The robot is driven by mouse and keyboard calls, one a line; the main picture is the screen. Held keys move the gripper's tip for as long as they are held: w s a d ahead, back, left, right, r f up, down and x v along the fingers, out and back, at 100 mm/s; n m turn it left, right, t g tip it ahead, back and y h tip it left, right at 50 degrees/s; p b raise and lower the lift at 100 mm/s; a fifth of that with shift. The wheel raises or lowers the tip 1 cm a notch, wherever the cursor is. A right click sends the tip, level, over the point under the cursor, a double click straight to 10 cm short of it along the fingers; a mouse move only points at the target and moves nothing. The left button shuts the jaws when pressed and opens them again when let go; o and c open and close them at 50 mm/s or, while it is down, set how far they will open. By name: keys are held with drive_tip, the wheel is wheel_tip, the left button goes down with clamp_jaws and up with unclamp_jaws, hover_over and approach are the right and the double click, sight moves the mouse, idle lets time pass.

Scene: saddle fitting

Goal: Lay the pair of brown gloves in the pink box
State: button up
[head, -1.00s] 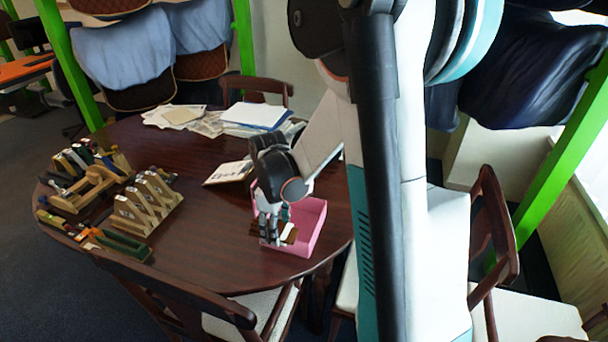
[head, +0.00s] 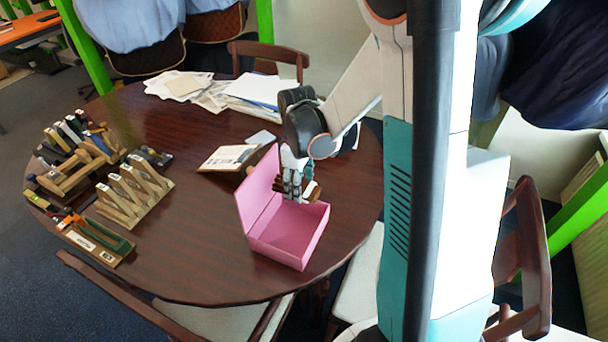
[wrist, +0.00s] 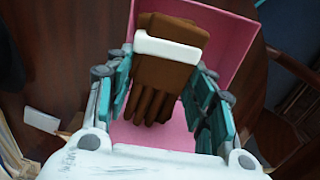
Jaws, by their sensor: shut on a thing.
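The pink box (head: 283,246) stands near the right edge of the round table, with its lid raised at the left. My gripper (head: 293,189) is over the back part of the box, pointing down. In the wrist view my gripper (wrist: 165,92) is shut on the pair of brown gloves (wrist: 160,90), which have a white band (wrist: 168,48) around them. The pink box (wrist: 232,38) lies behind and below the gloves there. In the head view the gloves are mostly hidden by the fingers. The box floor that shows is empty.
The dark round table (head: 205,215) has bare room left of the box. Wooden racks (head: 132,195) with several tools stand at the left. A booklet (head: 228,157) and papers (head: 255,90) lie behind. Chairs (head: 527,265) surround the table.

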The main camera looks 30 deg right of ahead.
wheel_tip(320, 180, down, 7)
drive_tip(key=b, duration=0.4)
drive_tip(key=shift+r, duration=0.2)
drive_tip(key=shift+f+b, duration=1.55)
drive_tip(key=shift+b, duration=0.4)
idle(2.8)
drive_tip(key=o, duration=1.1)
drive_tip(key=shift+o, duration=0.8)
drive_tip(key=shift+o, duration=1.2)
